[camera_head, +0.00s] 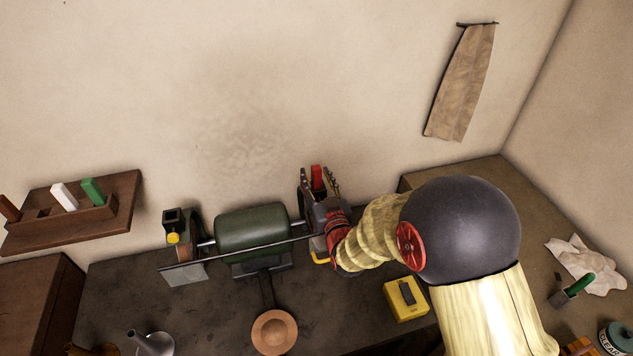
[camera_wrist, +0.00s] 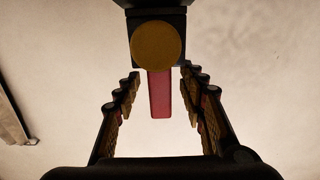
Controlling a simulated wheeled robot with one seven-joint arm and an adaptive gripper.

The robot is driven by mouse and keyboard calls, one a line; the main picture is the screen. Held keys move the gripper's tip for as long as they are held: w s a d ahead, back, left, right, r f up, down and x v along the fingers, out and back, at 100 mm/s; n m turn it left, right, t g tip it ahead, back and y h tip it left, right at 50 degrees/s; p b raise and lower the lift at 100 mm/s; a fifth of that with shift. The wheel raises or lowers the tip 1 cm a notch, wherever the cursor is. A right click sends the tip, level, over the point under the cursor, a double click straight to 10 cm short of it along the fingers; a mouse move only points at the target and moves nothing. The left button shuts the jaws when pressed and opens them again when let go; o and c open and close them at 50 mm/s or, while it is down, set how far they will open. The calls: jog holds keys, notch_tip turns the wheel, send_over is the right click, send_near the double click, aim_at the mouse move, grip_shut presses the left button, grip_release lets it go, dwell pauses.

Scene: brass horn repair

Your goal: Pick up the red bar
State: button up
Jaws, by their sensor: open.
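The red bar (camera_head: 317,177) stands upright behind the bench machine in the head view, between the two fingers of my gripper (camera_head: 319,184). In the wrist view the red bar (camera_wrist: 160,95) shows between the open fingers of my gripper (camera_wrist: 160,75), with a visible gap on each side. One end of it meets a dark block (camera_wrist: 176,18) with a round yellow disc (camera_wrist: 157,45). My gripper is open and holds nothing. In the head view its body hides the bar's lower part.
A green motor machine (camera_head: 252,230) with a long rod stands left of my gripper. A yellow box (camera_head: 405,298) lies on the dark bench (camera_head: 120,305). A wooden rack (camera_head: 105,222) with white and green bars hangs at left. A cloth (camera_head: 463,85) hangs at upper right.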

jog(key=shift+c, duration=1.2)
jog(key=c, duration=0.7)
grip_shut()
